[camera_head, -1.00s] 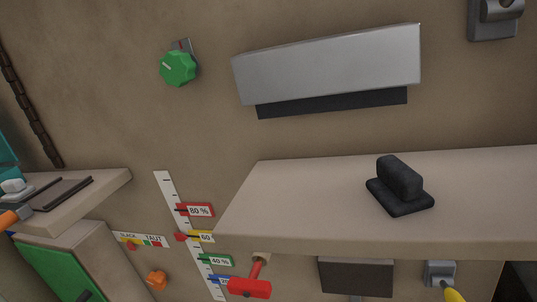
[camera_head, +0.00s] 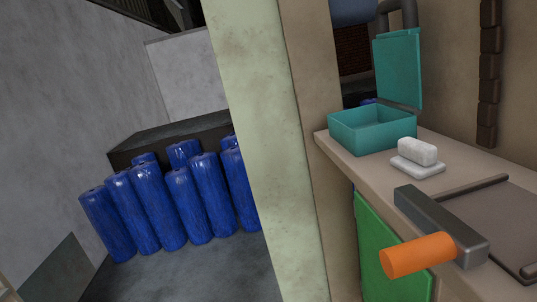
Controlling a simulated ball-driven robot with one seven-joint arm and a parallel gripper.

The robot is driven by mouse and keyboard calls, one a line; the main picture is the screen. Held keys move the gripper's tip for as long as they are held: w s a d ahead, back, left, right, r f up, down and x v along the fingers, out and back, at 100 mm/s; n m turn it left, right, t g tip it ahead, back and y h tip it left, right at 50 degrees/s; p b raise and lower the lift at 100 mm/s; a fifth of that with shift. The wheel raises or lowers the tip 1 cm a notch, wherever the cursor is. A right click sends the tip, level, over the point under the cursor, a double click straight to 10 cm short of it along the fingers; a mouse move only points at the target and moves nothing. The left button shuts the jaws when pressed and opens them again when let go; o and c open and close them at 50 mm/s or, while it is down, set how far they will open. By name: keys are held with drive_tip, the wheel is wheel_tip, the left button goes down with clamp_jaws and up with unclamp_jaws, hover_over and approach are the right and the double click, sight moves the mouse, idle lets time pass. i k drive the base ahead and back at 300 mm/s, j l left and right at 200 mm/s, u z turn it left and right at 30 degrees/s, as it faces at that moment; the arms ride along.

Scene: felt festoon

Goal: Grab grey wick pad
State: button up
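A pale grey-white pad (camera_head: 416,155) with a raised block-shaped grip on a flat base sits upright on the beige shelf (camera_head: 345,150) at the right. It stands beside an open teal box. The dark grey pad of the same shape, seen a second ago on another shelf, is out of view now. I cannot tell from the frames which of the two the task means. My gripper is not in view.
The open teal box (camera_head: 365,130) has its lid (camera_head: 398,70) raised. A dark bar tool with an orange handle (camera_head: 418,255) juts over the shelf's front edge. A pale green post (camera_head: 262,140) stands mid-view. Several blue cylinders (camera_head: 152,210) stand on the floor at left.

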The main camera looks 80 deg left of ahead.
sight(417, 159)
drive_tip(key=u, duration=0.9)
drive_tip(key=i+j+u, duration=0.15)
drive_tip(key=i+j, duration=0.25)
drive_tip(key=i+j+u, duration=0.2)
drive_tip(key=i, duration=0.35)
drive_tip(key=j, duration=0.1)
